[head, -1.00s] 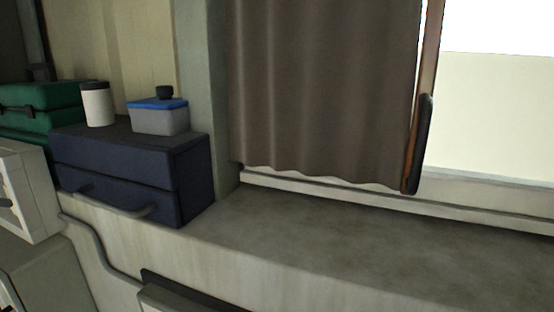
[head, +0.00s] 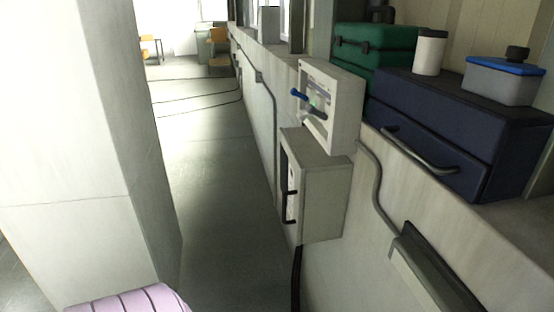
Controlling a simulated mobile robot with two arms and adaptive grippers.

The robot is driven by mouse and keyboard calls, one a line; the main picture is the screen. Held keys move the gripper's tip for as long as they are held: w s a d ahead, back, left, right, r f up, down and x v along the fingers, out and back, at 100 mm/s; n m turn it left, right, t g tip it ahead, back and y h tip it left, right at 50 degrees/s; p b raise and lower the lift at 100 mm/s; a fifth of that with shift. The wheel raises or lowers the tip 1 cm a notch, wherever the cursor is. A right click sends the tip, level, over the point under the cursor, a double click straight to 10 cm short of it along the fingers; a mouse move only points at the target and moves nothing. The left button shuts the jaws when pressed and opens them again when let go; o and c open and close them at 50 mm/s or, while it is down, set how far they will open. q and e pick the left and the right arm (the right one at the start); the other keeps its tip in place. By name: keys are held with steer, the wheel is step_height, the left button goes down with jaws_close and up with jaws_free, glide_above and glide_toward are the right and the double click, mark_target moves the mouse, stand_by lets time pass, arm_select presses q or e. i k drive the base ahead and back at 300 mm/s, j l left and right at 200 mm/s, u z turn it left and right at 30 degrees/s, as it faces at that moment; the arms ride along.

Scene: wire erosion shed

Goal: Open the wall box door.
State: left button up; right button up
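Two boxes are mounted on the low wall right of the aisle. The lower one is a plain grey wall box (head: 320,200) with a dark, narrow front facing the aisle. Dark handle-like parts show on that front, seen at a steep angle. I cannot tell whether its door is fully shut. Directly above it is a light grey control box (head: 345,108) with a blue lever and a dark lever on its front. Neither of my grippers is in view.
A navy case (head: 420,145), a green case (head: 372,45), a white canister (head: 429,52) and a blue-lidded tub (head: 502,85) sit on the ledge. A pale pillar (head: 80,130) and a lilac ribbed object (head: 130,301) stand at left. The aisle floor (head: 225,200) is mostly clear.

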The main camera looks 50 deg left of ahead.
mark_target(292, 171)
steer(key=u, duration=1.6)
